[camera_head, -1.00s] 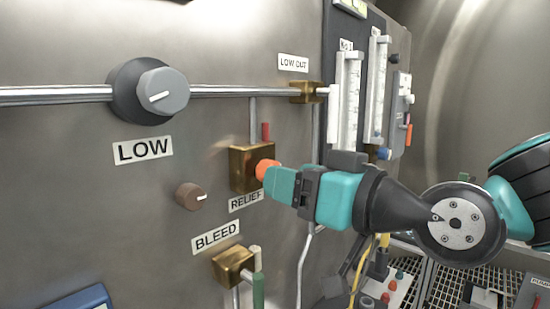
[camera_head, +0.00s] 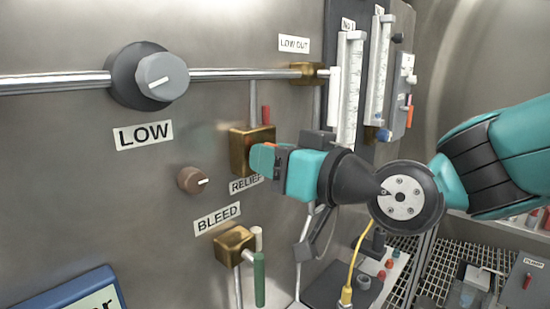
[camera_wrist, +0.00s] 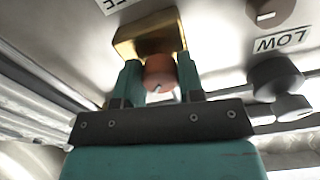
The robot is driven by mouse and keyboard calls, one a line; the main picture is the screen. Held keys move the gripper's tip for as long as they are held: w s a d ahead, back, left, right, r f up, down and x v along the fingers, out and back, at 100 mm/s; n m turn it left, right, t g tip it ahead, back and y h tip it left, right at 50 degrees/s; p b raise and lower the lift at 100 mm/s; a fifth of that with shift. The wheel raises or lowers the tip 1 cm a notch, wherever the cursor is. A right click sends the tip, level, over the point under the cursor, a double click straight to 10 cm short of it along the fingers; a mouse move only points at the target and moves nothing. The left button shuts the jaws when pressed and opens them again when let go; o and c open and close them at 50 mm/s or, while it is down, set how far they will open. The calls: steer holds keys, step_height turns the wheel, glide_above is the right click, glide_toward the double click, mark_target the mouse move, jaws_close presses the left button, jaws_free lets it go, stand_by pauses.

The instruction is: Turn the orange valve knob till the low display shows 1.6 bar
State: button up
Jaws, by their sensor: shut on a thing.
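The orange valve knob (camera_wrist: 159,74) sits on the brass relief block (camera_head: 238,150), above the RELIEF label (camera_head: 246,184). My gripper (camera_wrist: 160,80) is shut on the knob, one finger on each side of it in the wrist view. In the head view my gripper (camera_head: 262,160) reaches the block from the right and hides most of the knob. The low display (camera_head: 85,296) may be the blue-framed panel at the bottom left; only its top corner shows, with part of a character, and no full reading can be read.
A grey LOW knob (camera_head: 161,77) sits on a steel pipe at upper left. A small brown knob (camera_head: 194,180) is left of the relief block. The brass bleed block (camera_head: 234,246) with a green handle is below. Flow tubes (camera_head: 350,88) stand behind my gripper.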

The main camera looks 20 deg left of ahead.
steer(key=shift+f+n+b, duration=0.25)
steer(key=shift+n+b, duration=0.05)
steer(key=shift+b, duration=0.55)
steer(key=shift+r, duration=0.25)
steer(key=o, duration=0.9)
steer(key=shift+d, duration=0.1)
steer(key=shift+b+v, duration=2.9)
steer(key=shift+v, duration=5.75)
